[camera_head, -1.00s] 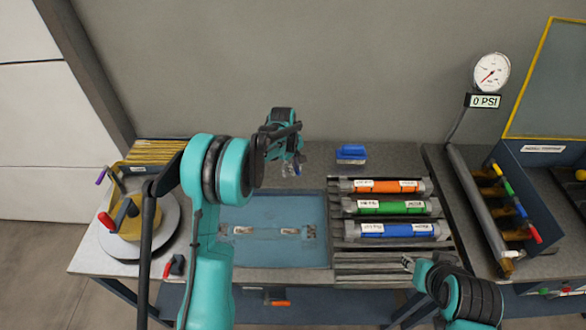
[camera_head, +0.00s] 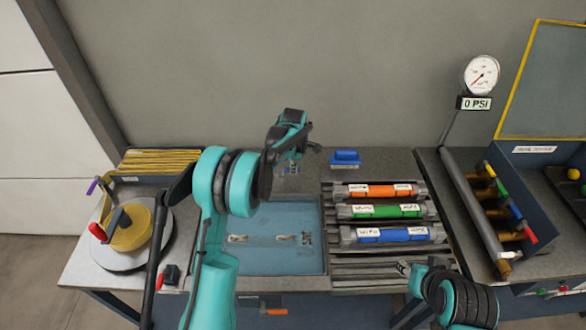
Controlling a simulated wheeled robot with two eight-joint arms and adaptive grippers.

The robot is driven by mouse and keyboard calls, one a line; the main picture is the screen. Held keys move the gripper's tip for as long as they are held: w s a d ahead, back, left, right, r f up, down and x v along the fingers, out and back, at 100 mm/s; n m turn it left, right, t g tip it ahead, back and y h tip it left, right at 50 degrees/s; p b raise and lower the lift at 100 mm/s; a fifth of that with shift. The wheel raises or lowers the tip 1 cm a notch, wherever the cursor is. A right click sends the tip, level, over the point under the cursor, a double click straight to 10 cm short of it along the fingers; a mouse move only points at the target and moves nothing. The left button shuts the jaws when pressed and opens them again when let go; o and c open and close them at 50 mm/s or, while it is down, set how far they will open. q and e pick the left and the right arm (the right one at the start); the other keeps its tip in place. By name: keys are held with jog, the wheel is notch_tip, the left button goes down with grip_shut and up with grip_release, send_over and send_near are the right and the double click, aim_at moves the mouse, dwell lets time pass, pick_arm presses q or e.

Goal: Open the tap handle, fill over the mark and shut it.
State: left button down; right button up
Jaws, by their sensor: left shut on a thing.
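Several tap handles stand on the manifold at the right: yellow (camera_head: 489,170), green (camera_head: 502,188), blue (camera_head: 515,209) and red (camera_head: 530,233). A round gauge (camera_head: 481,75) above them has a display (camera_head: 475,103) reading 0 PSI. My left gripper (camera_head: 290,168) hangs above the back of the bench, behind the blue tray and far left of those handles. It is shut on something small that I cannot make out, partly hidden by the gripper. My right gripper (camera_head: 404,268) is low at the front, near the rack; its jaws are too small to read. I cannot make out a fill mark.
A rack holds orange (camera_head: 376,190), green (camera_head: 378,211) and blue (camera_head: 388,235) tubes. A blue tray (camera_head: 270,261) lies left of it. A blue block (camera_head: 344,159) sits behind the rack. A yellow drum (camera_head: 133,231) with a red-ended lever (camera_head: 98,232) stands at the left.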

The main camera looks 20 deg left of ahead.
pick_arm(q)
jog(key=shift+w+n, duration=0.15)
jog(key=shift+n, duration=0.15)
jog(key=c, duration=1.5)
grip_release()
notch_tip(320, 180, up, 12)
jog(key=s, duration=0.2)
jog(key=shift+s+d, duration=0.15)
jog(key=shift+d, duration=0.15)
jog(key=shift+f, duration=0.1)
